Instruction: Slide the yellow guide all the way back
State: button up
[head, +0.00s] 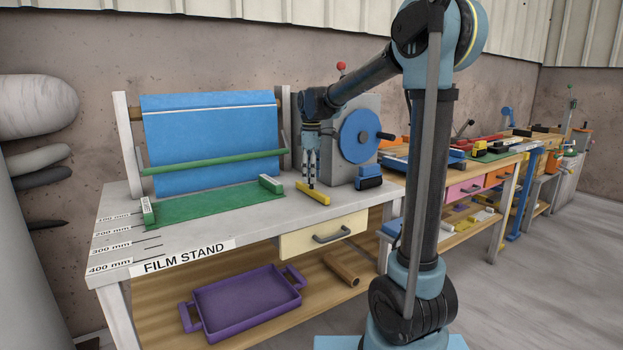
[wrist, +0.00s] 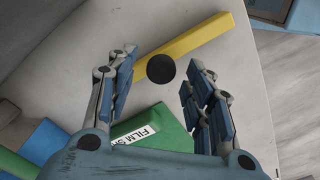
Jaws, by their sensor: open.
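The yellow guide (head: 314,194) is a flat bar lying on the grey slab of the film stand, right of the green plate. In the wrist view the guide (wrist: 205,42) runs diagonally, with a round black knob (wrist: 161,69) near its lower left end. My gripper (head: 311,178) points down just above the guide. In the wrist view my gripper (wrist: 162,60) is open, with one finger on each side of the knob. I cannot tell whether the fingers touch the guide.
A green plate (head: 205,207) with labelled end blocks lies left of the guide, below a blue sheet (head: 212,140) and green bar. A blue wheel (head: 360,135) on a grey housing stands behind right.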

jog(key=shift+f, duration=0.55)
grip_shut()
